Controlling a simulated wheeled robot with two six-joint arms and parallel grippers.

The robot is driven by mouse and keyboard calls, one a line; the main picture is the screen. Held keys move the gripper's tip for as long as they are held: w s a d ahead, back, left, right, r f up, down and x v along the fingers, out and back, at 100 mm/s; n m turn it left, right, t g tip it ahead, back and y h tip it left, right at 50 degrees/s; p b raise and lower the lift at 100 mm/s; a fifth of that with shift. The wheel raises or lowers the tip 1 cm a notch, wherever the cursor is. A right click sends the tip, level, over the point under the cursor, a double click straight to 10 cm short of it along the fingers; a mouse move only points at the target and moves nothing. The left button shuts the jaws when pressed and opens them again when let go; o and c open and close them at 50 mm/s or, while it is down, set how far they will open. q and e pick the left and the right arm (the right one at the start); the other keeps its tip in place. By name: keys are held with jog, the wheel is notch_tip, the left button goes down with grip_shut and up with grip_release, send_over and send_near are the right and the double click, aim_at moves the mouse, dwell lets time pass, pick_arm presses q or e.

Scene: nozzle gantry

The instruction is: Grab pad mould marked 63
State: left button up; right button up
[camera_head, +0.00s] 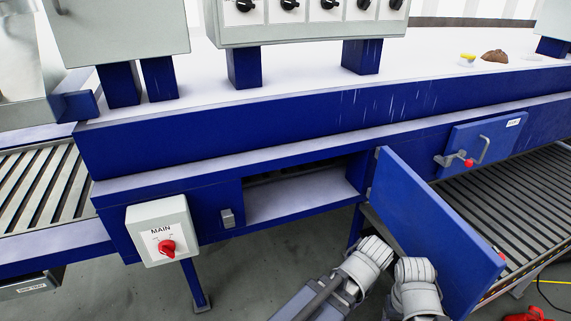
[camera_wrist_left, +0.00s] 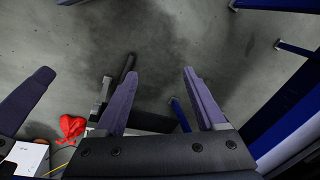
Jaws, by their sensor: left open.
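No pad mould marked 63 can be made out in either view. In the head view a compartment (camera_head: 300,194) in the blue gantry stands open; its pale floor shows bare at the front, and its back is dark. Its blue door (camera_head: 425,225) is swung out to the right. My two arms reach up at bottom centre, close to the door; their gripper fingers are not visible there. In the left wrist view my left gripper (camera_wrist_left: 160,73) is open and empty above the grey floor. A dark finger (camera_wrist_left: 25,102) at the left edge seems to be my right gripper's.
A MAIN switch box (camera_head: 160,232) with a red knob is left of the opening. A closed blue door (camera_head: 480,145) with a handle is to the right. Roller conveyors (camera_head: 525,205) lie on both sides. A red object (camera_wrist_left: 72,127) lies low left in the wrist view.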

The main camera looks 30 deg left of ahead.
pick_arm(q)
jog(key=shift+o, duration=0.3)
jog(key=w+a+r+n+t+y+b, duration=0.1)
jog(key=w+a+n+t+y+b, duration=0.2)
jog(key=w+a+n, duration=0.4)
jog(key=w+a+t+y, duration=0.1)
jog(key=w+a, duration=0.5)
jog(key=shift+w+a+r+y, duration=0.15)
jog(key=shift+w+a+y, duration=0.15)
jog(key=shift+w, duration=0.1)
jog(key=w+a+r+n+t+y, duration=0.1)
jog(key=w+a+r, duration=0.1)
jog(key=a, duration=0.1)
jog(key=w+a+r+n+t+y+b, duration=0.1)
jog(key=w+a+r+n, duration=0.1)
jog(key=w+a, duration=0.1)
jog(key=w+a+r+n+t+y+b, duration=0.1)
jog(key=w+a+r+t, duration=0.1)
jog(key=a, duration=0.2)
jog(key=shift+w+n+y, duration=0.2)
jog(key=shift+n+y, duration=0.2)
send_near(277, 172)
jog(key=w+a, duration=0.2)
jog(key=a, duration=0.1)
jog(key=shift+w+f, duration=0.2)
jog(key=shift+w, duration=0.05)
